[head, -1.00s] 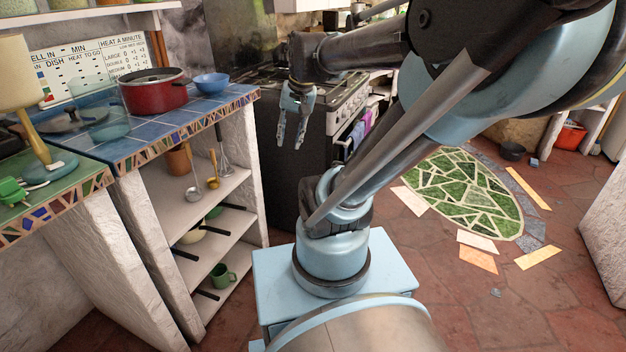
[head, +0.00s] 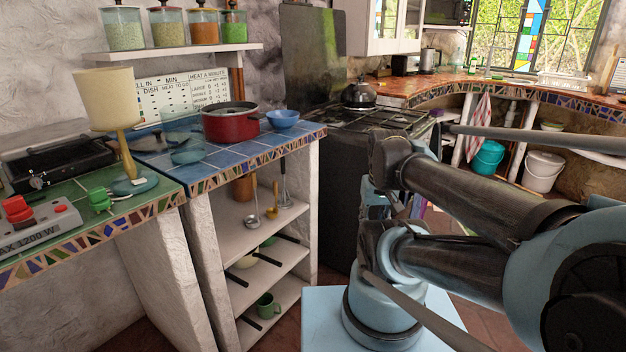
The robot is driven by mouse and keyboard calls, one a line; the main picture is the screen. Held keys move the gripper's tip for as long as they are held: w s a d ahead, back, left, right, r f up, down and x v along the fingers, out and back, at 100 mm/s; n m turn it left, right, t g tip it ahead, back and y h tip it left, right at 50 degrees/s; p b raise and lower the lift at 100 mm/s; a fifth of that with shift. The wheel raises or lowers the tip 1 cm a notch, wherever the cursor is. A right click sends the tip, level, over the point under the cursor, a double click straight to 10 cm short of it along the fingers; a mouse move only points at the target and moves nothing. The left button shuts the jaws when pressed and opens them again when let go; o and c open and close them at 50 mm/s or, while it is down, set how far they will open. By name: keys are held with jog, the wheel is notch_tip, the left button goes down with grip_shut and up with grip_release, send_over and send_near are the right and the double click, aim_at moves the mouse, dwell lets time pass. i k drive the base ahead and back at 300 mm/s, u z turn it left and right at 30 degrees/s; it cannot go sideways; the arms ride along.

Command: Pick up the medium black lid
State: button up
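A dark, flat, round lid (head: 152,142) lies on the blue-tiled counter (head: 215,158) in the head view, partly hidden by the lamp and a clear glass bowl (head: 188,148). It looks like the black lid, though its size is hard to judge. My gripper (head: 374,200) hangs by the stove front, to the right of the counter and well apart from the lid. My arm covers much of it, so its finger opening cannot be made out.
A cream lamp (head: 104,100) stands left of the lid. A red pot (head: 230,124) and a blue bowl (head: 283,118) stand to its right. A shelf with jars (head: 167,52) hangs above. The stove (head: 350,122) stands right of the counter.

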aim_at(154, 142)
jog(key=u, duration=1.4)
